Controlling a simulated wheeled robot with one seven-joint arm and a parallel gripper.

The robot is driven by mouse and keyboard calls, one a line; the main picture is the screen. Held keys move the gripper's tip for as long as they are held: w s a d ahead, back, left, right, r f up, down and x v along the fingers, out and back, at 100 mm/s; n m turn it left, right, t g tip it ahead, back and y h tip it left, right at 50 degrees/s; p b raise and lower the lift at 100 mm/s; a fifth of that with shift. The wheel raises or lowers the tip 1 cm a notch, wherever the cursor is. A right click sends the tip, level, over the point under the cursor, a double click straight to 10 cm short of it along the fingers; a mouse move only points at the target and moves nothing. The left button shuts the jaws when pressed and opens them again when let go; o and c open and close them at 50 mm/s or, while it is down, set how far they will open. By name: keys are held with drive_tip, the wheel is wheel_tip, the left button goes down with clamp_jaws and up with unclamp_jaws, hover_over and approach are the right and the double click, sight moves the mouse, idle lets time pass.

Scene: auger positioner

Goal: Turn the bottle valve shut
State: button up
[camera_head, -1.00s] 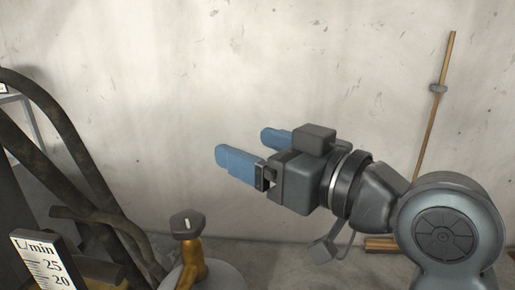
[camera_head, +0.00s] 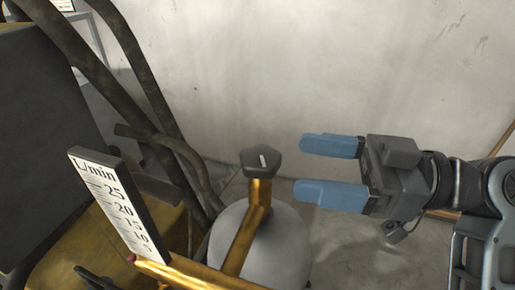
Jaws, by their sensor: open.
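The bottle valve (camera_head: 261,161) is a dark, faceted knob with a white mark on top. It sits on a brass stem (camera_head: 259,192) above a pale grey bottle (camera_head: 283,246). My gripper (camera_head: 318,168) is to the right of the valve, with its two blue fingers spread apart and pointing left toward it. The fingers are empty and a gap shows between their tips and the knob. Their exact height relative to the knob is hard to tell.
A flow gauge (camera_head: 122,205) marked L/min stands left of the bottle, with a brass pipe (camera_head: 190,274) below it. Dark curved tubes (camera_head: 150,85) and a dark panel (camera_head: 45,130) fill the left. A pale wall (camera_head: 330,70) is behind. Floor shows right of the bottle.

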sight(261, 154)
drive_tip(key=p+x, duration=0.1)
drive_tip(key=x, duration=0.6)
drive_tip(key=shift+a+p, duration=0.25)
drive_tip(key=shift+p, duration=0.15)
drive_tip(key=shift+r, duration=0.15)
drive_tip(key=c, duration=1)
drive_tip(key=shift+o, duration=0.2)
